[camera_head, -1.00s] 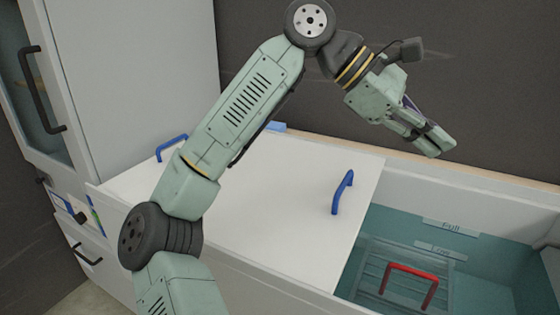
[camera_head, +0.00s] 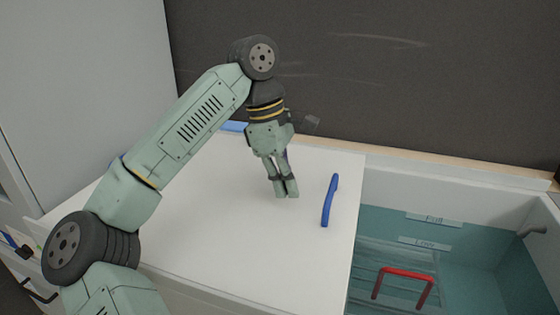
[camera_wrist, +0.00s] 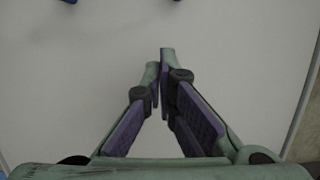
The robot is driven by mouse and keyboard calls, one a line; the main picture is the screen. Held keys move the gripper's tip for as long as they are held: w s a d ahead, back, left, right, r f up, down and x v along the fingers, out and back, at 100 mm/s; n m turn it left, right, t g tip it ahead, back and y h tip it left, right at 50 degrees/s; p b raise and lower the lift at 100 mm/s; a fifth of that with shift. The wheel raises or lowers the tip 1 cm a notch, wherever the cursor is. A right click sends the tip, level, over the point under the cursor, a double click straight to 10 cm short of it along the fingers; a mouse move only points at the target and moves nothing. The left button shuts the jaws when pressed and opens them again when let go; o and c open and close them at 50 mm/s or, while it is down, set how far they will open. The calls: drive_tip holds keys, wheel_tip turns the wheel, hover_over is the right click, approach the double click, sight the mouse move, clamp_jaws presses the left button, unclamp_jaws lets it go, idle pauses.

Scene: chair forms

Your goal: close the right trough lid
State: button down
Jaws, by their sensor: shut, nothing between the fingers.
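The white lid (camera_head: 230,240) lies flat over the left part of the trough (camera_head: 460,187), and the right part is uncovered. A blue handle (camera_head: 329,201) stands near the lid's right edge. My gripper (camera_head: 287,195) points down above the lid, left of the blue handle, with its fingers together and empty. In the wrist view my gripper (camera_wrist: 160,62) shows shut over the white lid (camera_wrist: 230,70), with two blue bits at the top edge. Whether the fingertips touch the lid I cannot tell.
In the open right part, a red handle (camera_head: 404,276) stands over a rack in the teal basin, below labels "Full" (camera_head: 434,219) and "Low" (camera_head: 424,242). A spout (camera_head: 531,232) is at the right wall. A dark wall (camera_head: 400,80) rises behind.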

sight(314, 216)
drive_tip(key=shift+x, duration=0.85)
drive_tip(key=d, duration=0.1)
drive_tip(key=s+d+r+p, duration=0.1)
drive_tip(key=shift+d, duration=0.3)
drive_tip(key=shift+s+d, duration=0.2)
drive_tip(key=shift+d, duration=0.3)
drive_tip(key=shift+d, duration=0.1)
